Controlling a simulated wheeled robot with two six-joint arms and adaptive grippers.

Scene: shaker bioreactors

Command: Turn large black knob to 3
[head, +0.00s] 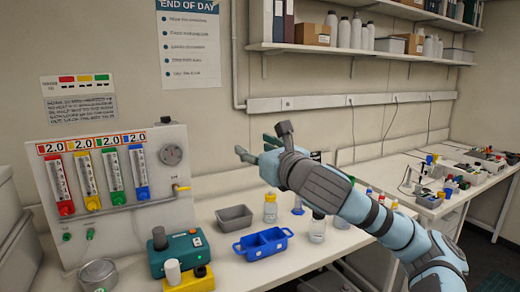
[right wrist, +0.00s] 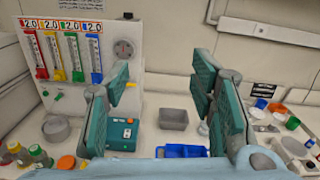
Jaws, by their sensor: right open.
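A round dark grey dial or knob (head: 171,154) sits at the upper right of the white flow-meter panel (head: 178,212); it also shows in the right wrist view (right wrist: 124,48). Any numbers on it are too small to read. A teal device (head: 178,255) with a black round top (head: 159,238) stands on the bench before the panel. I cannot tell which of these dark round parts is the large black knob. My right gripper (head: 257,147) is open and empty, in the air right of the panel and apart from it. My left gripper is out of view.
A blue tray (head: 262,252), a grey bin (head: 234,225) and bottles (head: 270,208) stand on the bench right of the teal device. A yellow block (head: 190,284) is in front of it. A shelf (head: 370,52) runs above. The wall between panel and gripper is clear.

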